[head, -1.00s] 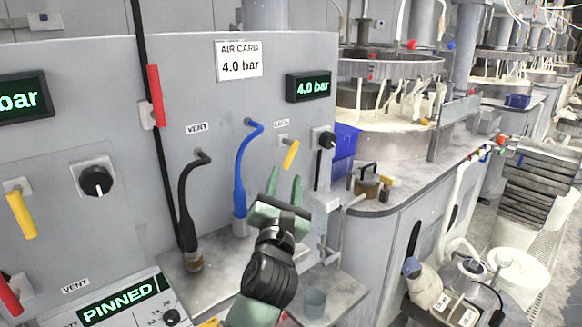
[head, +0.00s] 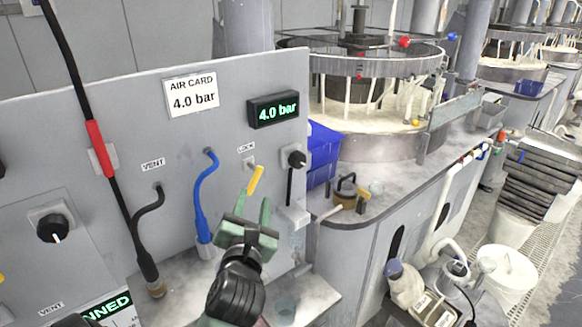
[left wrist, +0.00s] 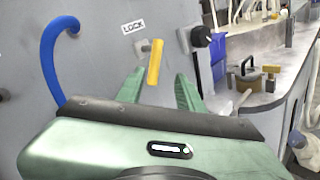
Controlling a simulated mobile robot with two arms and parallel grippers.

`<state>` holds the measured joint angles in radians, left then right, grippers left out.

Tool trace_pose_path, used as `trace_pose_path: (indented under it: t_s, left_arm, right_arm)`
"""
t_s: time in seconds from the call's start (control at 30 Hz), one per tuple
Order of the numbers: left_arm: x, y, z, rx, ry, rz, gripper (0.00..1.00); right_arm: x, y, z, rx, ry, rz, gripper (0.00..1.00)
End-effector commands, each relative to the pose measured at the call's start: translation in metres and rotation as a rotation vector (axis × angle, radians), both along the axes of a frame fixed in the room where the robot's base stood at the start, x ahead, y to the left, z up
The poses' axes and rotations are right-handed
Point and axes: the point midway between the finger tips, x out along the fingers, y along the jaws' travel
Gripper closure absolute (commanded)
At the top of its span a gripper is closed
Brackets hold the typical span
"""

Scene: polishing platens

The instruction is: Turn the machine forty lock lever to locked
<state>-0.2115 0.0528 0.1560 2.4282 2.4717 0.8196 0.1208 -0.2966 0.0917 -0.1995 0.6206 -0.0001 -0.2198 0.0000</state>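The yellow lock lever (head: 256,180) sticks out from the grey panel under the LOCK label (head: 246,148). It slants down and to the left from its mount. My left gripper (head: 253,204) is open in front of the panel, with its green fingers just below the lever's lower end. In the left wrist view, the lever (left wrist: 154,62) shows between the two spread fingers (left wrist: 158,84), nearer the left one. I cannot tell whether either finger touches it. My right gripper is not in view.
A black knob (head: 297,159) sits right of the lever. A blue hose (head: 204,205) and a black hose (head: 140,240) hang to its left. A 4.0 bar display (head: 274,110) is above. A blue bin (head: 322,150) and a brass-coloured pot (head: 349,196) stand on the right bench.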

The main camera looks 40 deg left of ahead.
Motion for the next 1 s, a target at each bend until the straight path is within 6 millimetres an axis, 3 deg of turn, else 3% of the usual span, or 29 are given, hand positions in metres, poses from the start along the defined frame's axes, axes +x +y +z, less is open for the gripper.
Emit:
trace_pose_path:
  t_s: [0.17,0.5,0.87,0.9,1.0]
  left_arm:
    - [0.014,0.012,0.003,0.003,0.002,0.004,0.63]
    - [0.055,0.04,0.001,0.002,0.001,0.002,0.63]
    - [0.062,0.045,0.0,0.001,0.001,0.002,0.63]
    - [0.062,0.045,0.0,0.001,0.001,0.002,0.66]
    - [0.062,0.045,0.0,0.001,0.001,0.002,0.94]
  right_arm:
    - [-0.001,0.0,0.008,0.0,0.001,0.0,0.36]
    - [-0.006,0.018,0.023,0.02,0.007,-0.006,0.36]
    - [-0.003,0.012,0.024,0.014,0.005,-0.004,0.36]
    - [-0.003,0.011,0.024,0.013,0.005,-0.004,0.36]
    - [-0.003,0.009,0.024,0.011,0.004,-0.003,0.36]
